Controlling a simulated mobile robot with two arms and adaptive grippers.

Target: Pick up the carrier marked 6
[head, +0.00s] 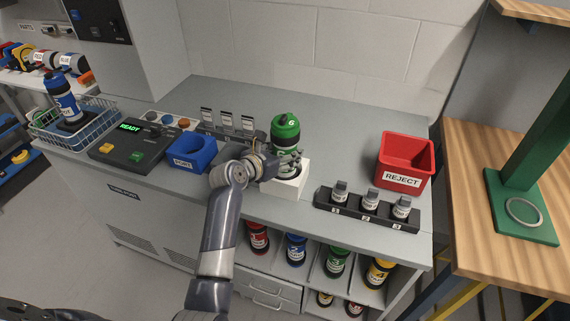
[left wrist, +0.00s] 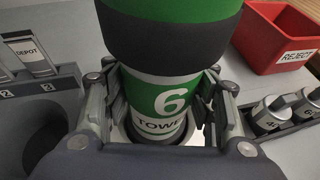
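The carrier marked 6 (head: 286,131) is a green-and-dark cylinder with a white 6 on its green top. It stands upright at a white block (head: 291,185) on the grey bench. In the left wrist view its side (left wrist: 165,100) shows a large 6 and part of the word TOWER. My left gripper (head: 284,160) is at the carrier's lower body, one finger on each side of it. The fingers are very close to its sides, but I cannot tell if they press on it. My right gripper is not in view.
A red REJECT bin (head: 405,160) and a dark rack of small labelled pieces (head: 367,210) stand to the right. A blue bin (head: 192,152), a control box reading READY (head: 135,143) and a wire basket (head: 75,125) are to the left. Coloured carriers fill shelves below.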

